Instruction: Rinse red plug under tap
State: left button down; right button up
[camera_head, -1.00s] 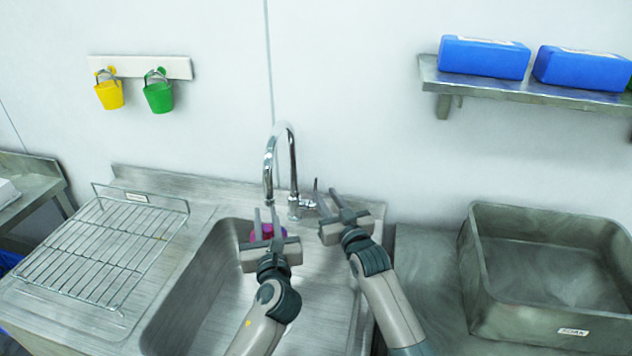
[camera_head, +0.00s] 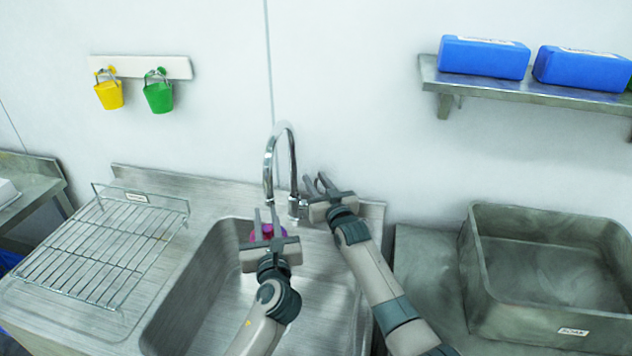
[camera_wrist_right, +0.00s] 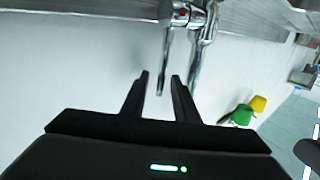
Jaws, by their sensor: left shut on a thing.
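The red plug (camera_head: 268,231) looks pinkish-magenta and is partly hidden by my left gripper (camera_head: 266,214). My left gripper is shut on it, in the sink (camera_head: 215,300) below the tap's spout. The chrome tap (camera_head: 270,165) stands at the sink's back edge with a curved neck. My right gripper (camera_head: 315,181) is open beside the tap, at its right. In the right wrist view, the tap (camera_wrist_right: 200,45) with its red-marked fitting is ahead, and its thin lever (camera_wrist_right: 164,75) points in between my open fingers (camera_wrist_right: 160,88). Contact with the lever cannot be told. No water stream is visible.
A wire rack (camera_head: 100,250) lies on the drainboard at left. A metal soak basin (camera_head: 480,290) stands at right. Yellow (camera_head: 109,95) and green (camera_head: 158,97) cups hang on the wall. Blue boxes (camera_head: 484,57) sit on a shelf (camera_head: 440,84).

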grip_shut()
dwell(1.4)
